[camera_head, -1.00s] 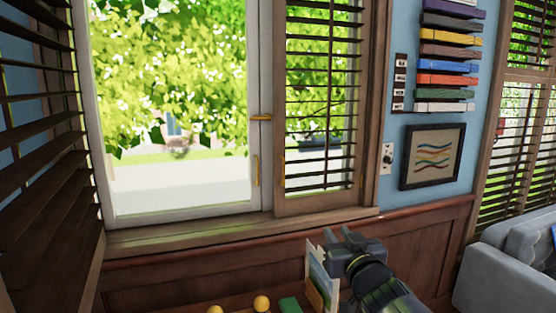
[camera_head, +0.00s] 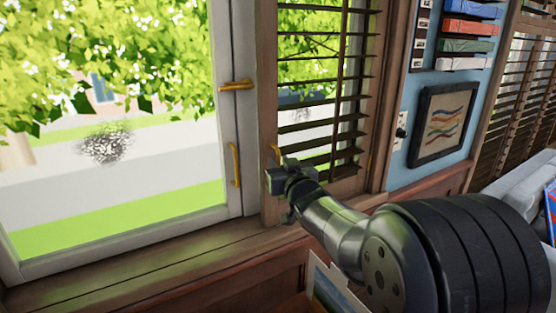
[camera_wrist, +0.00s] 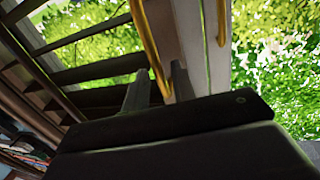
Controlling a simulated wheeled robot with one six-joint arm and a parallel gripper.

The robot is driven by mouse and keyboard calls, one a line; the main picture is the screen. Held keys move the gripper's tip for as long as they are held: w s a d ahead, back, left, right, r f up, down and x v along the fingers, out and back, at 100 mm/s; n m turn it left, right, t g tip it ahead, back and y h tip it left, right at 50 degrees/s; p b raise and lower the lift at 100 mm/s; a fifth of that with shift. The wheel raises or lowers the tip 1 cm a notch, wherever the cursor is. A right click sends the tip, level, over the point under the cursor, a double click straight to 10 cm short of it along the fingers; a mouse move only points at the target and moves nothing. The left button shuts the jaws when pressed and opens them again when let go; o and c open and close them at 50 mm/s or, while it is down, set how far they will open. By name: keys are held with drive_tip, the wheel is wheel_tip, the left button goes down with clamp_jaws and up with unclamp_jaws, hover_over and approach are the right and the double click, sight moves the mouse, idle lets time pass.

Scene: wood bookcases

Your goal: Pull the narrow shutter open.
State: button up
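The narrow shutter (camera_head: 268,112) is a brown wooden frame with dark slats, right of the white window. It looks shut. Its thin brass handle (camera_head: 277,153) is on the lower left upright. My gripper (camera_head: 278,172) is at the lower end of this handle. In the wrist view, my gripper (camera_wrist: 159,76) has its two fingers apart, with the brass handle (camera_wrist: 150,45) running down between them. Whether the fingers touch the handle cannot be told. The shutter slats (camera_wrist: 95,70) show to the left there.
The white window frame (camera_head: 228,120) with a brass latch (camera_head: 236,86) stands just left of the shutter. A wooden sill (camera_head: 150,262) runs below. A framed picture (camera_head: 447,125) hangs on the blue wall at right. A propped picture card (camera_head: 330,285) stands below my arm.

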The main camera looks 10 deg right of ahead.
drive_tip(key=shift+w+a+r, duration=0.1)
drive_tip(key=shift+w, duration=0.7)
clamp_jaws()
